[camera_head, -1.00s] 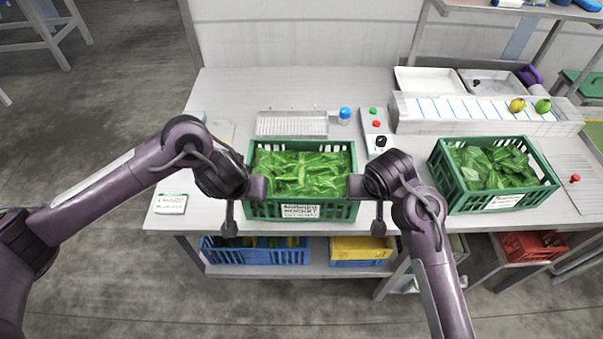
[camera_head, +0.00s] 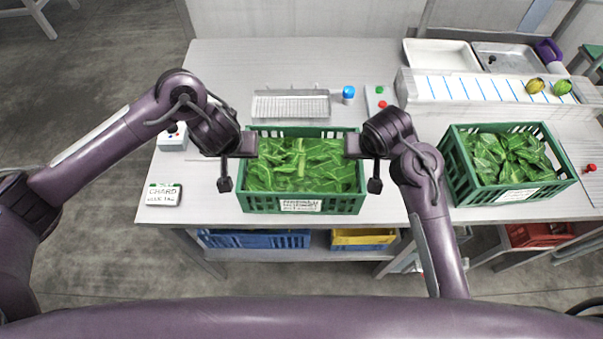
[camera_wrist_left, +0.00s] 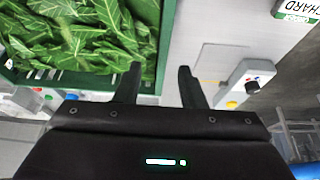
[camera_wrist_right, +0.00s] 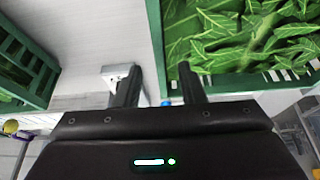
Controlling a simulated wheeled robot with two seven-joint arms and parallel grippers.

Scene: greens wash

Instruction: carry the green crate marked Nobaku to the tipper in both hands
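A green crate (camera_head: 332,204) full of green leaves stands on the bench between my arms. Its front label (camera_head: 299,205) is too blurred to read surely. My left gripper (camera_head: 248,144) is at its left side, towards the far corner. In the left wrist view the fingers (camera_wrist_left: 160,78) stand apart, with the crate's side wall (camera_wrist_left: 166,40) showing between them. My right gripper (camera_head: 352,145) is at the right side, also towards the far end. Its fingers (camera_wrist_right: 160,80) are apart, with the other side wall (camera_wrist_right: 156,35) between them. Whether the fingers reach below the rim is unclear.
A second green crate of leaves (camera_head: 491,200) stands to the right. Behind are a grated drain plate (camera_head: 290,104), a blue knob (camera_head: 348,92), a button box (camera_head: 378,100) and a striped channel (camera_head: 490,88). A chard sign (camera_head: 163,195) stands at the left front. Blue (camera_head: 256,240) and yellow (camera_head: 362,240) crates are below.

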